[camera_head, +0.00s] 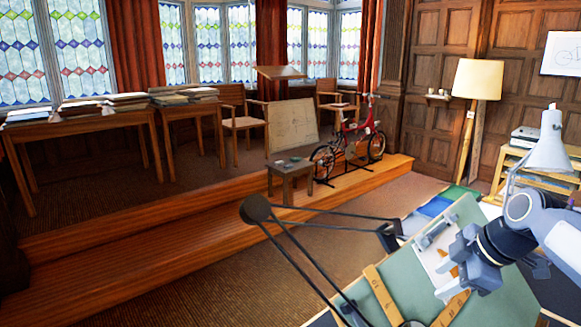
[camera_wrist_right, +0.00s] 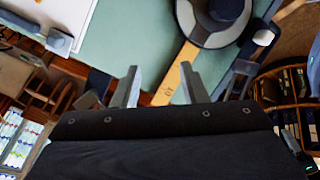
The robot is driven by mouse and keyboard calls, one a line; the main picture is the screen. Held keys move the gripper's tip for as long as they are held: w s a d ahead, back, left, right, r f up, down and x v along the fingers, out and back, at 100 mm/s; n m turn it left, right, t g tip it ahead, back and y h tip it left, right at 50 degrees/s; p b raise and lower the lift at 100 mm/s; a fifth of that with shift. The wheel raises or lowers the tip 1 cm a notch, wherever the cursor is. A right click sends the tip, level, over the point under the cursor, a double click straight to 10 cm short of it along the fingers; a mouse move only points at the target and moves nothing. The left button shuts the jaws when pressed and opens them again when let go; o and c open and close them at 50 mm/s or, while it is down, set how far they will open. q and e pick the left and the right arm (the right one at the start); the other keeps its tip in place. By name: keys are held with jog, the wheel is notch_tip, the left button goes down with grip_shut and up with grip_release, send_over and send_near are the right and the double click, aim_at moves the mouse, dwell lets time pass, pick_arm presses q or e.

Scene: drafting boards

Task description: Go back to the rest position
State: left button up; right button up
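My right gripper (camera_head: 442,276) hangs over the green drafting board (camera_head: 405,285) at the lower right of the head view, its arm coming in from the right edge. In the right wrist view its two fingers (camera_wrist_right: 159,72) stand apart with nothing between them. The green board (camera_wrist_right: 135,35) and a marked wooden strip (camera_wrist_right: 176,72) show beyond the fingertips. Whether the fingers touch the board cannot be told. My left gripper is not in view.
A white lamp (camera_head: 548,150) stands close beside my right arm. A red bicycle (camera_head: 352,140) and small table (camera_head: 290,180) stand on the wooden step. The carpet (camera_head: 225,285) left of the board is clear.

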jog(key=s+a+f+m, duration=0.3)
jog(key=s+f+m, duration=0.1)
jog(key=s, duration=0.3)
jog(key=s+a+f+m, duration=0.3)
jog(key=s+m, duration=0.3)
jog(key=s, duration=0.2)
jog(key=s+a+f+m, duration=0.4)
jog(key=s+m, duration=0.2)
jog(key=s, duration=0.1)
jog(key=shift+s+a+f+t, duration=0.15)
jog(key=shift+s+f+t, duration=0.15)
jog(key=shift+s+f, duration=0.1)
